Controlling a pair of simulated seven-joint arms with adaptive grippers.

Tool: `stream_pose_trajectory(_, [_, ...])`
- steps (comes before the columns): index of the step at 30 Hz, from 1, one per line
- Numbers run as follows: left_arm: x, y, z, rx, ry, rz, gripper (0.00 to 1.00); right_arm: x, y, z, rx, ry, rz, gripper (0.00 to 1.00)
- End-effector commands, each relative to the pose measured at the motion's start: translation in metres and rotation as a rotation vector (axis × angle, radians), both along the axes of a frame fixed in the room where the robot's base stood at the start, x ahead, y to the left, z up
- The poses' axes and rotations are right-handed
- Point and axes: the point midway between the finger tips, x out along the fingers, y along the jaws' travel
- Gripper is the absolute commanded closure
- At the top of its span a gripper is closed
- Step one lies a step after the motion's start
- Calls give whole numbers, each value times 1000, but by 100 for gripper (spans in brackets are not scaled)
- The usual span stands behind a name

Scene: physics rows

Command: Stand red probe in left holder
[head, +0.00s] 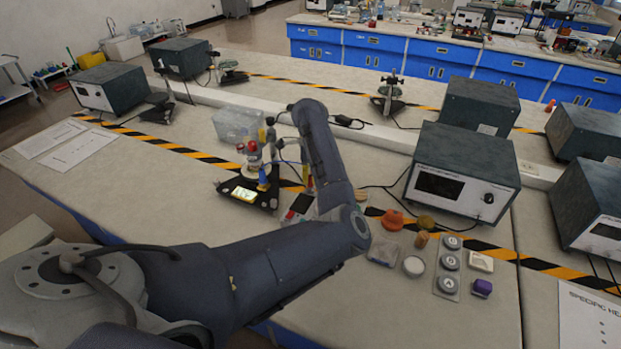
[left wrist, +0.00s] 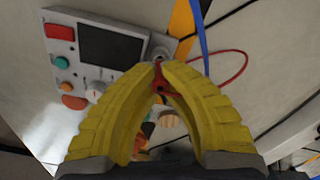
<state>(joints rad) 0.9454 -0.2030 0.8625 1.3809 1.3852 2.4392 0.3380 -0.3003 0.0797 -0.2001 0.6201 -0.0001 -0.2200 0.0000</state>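My left gripper (left wrist: 160,70) shows in the left wrist view with two yellow fingers whose tips come together. Between the fingertips is a small red piece (left wrist: 160,86), which looks like the red probe; a red lead (left wrist: 236,52) loops to its right. The fingertips are at a small grey round post (left wrist: 160,47) at the edge of a grey instrument box; I cannot tell whether this is the left holder or whether the probe touches it. In the head view my left forearm hides most of the gripper and much of the instrument box (head: 299,206).
A black triangular stand (head: 228,187) with a lit screen and a clear box (head: 238,125) stand left of my forearm. A large power unit (head: 463,178) stands at right. Small pots, an orange lump (head: 392,220) and a purple block (head: 482,288) lie in front of it. Cables cross the bench.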

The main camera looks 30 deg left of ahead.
Motion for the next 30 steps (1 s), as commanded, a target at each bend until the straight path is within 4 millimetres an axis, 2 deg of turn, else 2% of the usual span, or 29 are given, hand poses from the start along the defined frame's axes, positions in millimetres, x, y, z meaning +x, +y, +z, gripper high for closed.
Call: stream_pose_trajectory(30, [0, 0, -10, 1, 0, -1, 100, 0, 0, 0, 0, 0, 0, 100])
